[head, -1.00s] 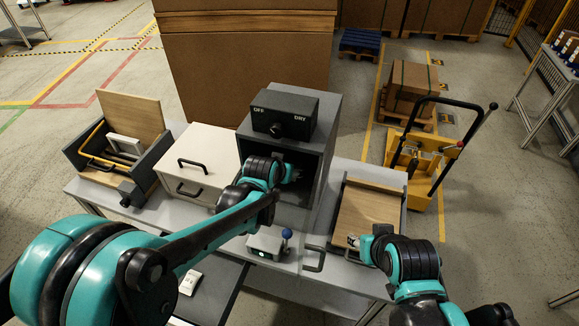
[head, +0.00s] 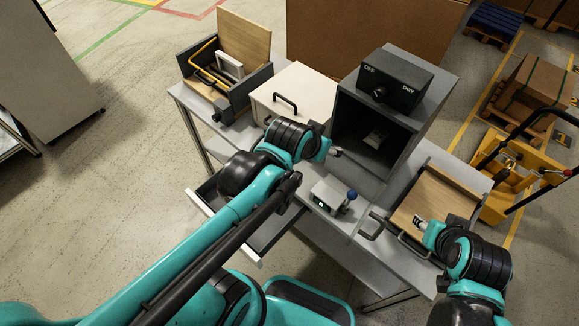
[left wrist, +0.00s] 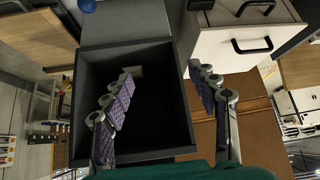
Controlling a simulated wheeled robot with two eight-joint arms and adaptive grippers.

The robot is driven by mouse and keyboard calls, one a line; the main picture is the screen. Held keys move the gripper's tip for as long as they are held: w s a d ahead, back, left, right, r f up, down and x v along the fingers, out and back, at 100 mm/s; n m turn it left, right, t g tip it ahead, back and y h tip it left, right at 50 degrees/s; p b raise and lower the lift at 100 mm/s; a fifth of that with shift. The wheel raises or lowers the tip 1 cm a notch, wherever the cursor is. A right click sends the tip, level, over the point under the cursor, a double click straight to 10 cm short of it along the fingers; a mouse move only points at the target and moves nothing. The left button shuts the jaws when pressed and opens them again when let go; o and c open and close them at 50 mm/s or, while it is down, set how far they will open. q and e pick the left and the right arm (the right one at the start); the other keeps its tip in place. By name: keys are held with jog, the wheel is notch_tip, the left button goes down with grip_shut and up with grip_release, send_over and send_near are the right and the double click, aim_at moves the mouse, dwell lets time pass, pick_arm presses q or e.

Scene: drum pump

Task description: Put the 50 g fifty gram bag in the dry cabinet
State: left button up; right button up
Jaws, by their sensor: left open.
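The dry cabinet (head: 350,150) is a dark grey box with an open front. On top is a control box (head: 395,80) with a knob, marked OFF and DRY. A small pale bag (head: 375,138) lies on the floor inside; it also shows deep inside in the left wrist view (left wrist: 133,71). Its print is too small to read. My left gripper (head: 336,152) is open and empty just outside the opening; its spread fingers (left wrist: 165,95) show in the left wrist view. My right gripper (head: 419,222) is by the wooden board (head: 445,205); its jaws are too small to judge.
A white drawer unit (head: 295,95) and an open box with a wooden lid (head: 225,75) stand left of the cabinet. An open drawer (head: 270,225) juts from the table's front, partly behind my left arm.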

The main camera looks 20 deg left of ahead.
pick_arm(q)
jog(key=s+a+f, duration=0.1)
jog(key=s+a, duration=0.1)
jog(key=s, duration=0.3)
jog(key=s+a+f+n+g+y, duration=0.1)
jog(key=s+a, duration=0.2)
jog(key=s, duration=0.1)
jog(key=shift+s+a+n, duration=0.25)
jog(key=shift+s+n, duration=0.05)
jog(key=shift+s, duration=0.05)
